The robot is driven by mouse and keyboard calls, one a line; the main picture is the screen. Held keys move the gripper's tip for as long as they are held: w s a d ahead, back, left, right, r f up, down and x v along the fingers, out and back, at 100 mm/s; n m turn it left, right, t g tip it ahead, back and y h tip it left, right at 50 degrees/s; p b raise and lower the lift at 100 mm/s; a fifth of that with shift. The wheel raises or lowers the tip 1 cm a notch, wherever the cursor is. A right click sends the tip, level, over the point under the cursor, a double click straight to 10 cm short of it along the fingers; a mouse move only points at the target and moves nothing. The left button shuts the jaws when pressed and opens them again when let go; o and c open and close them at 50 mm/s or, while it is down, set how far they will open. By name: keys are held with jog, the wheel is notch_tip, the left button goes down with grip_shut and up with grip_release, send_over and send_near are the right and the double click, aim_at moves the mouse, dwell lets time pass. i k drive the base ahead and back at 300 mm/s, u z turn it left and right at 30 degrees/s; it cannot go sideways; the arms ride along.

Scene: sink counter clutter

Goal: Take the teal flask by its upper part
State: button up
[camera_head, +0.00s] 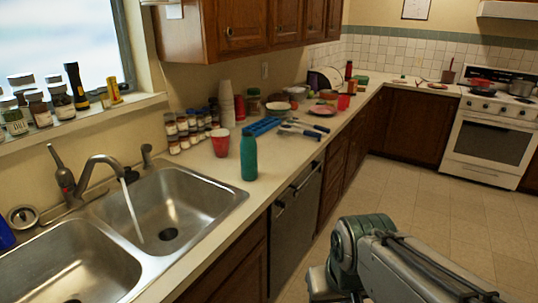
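The teal flask (249,155) stands upright on the counter, just right of the sink's right basin and near the counter's front edge. Its upper part and cap are in clear view, with nothing in front of them. Part of my arm shows at the lower right, over the floor and apart from the flask. My gripper's fingers cannot be seen in this view.
A red cup (220,143) stands close behind the flask to its left. Small spice jars (184,139) line the wall. The double sink (228,193) with running faucet (100,168) is at left.

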aim_at(248, 146)
jog(key=z, duration=0.3)
jog(key=i, duration=1.1)
jog(key=u, duration=0.35)
